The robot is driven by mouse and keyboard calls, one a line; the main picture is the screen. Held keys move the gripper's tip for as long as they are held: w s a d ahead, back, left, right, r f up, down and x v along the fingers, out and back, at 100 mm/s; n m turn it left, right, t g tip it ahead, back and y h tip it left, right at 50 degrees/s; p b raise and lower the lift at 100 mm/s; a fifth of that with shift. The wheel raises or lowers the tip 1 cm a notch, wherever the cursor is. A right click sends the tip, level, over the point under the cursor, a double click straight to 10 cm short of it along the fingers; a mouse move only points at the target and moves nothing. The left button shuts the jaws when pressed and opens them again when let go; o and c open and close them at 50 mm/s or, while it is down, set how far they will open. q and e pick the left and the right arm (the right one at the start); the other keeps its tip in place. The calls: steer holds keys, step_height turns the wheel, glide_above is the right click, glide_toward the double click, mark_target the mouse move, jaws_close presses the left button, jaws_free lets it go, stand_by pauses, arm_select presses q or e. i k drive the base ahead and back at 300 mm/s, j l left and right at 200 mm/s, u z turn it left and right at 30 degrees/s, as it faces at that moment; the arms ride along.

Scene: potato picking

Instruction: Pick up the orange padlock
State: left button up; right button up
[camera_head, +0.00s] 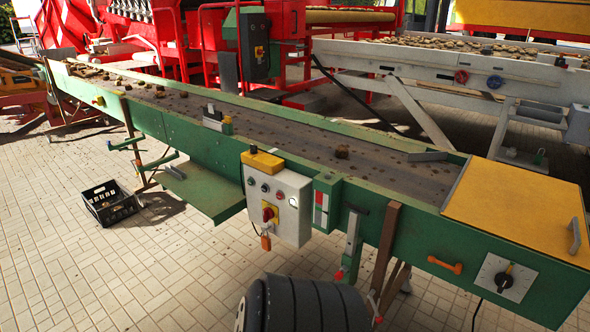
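The small orange padlock (265,242) hangs at the lower edge of the light grey control box (292,218), below its red and yellow switch (269,211). The box is mounted on the near side of the green conveyor (205,152). A yellow cap (262,161) sits on top of the box. Neither of my grippers is in view, so nothing of mine is seen touching the padlock.
A dark ribbed rounded object (307,305) fills the bottom middle below the box; I cannot tell what it is. A brown post (388,245) stands right of the box. A black crate (110,204) lies on the tiled floor at left.

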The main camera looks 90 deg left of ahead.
mark_target(266, 240)
steer(key=u, duration=3)
steer(key=i+j+z, duration=0.1)
steer(key=z, duration=0.5)
steer(key=i+j+z, duration=0.2)
steer(key=j+z, duration=0.2)
steer(key=j, duration=0.6)
steer(key=i+j+z, duration=0.1)
steer(key=j+z, duration=0.35)
steer(key=j, duration=0.55)
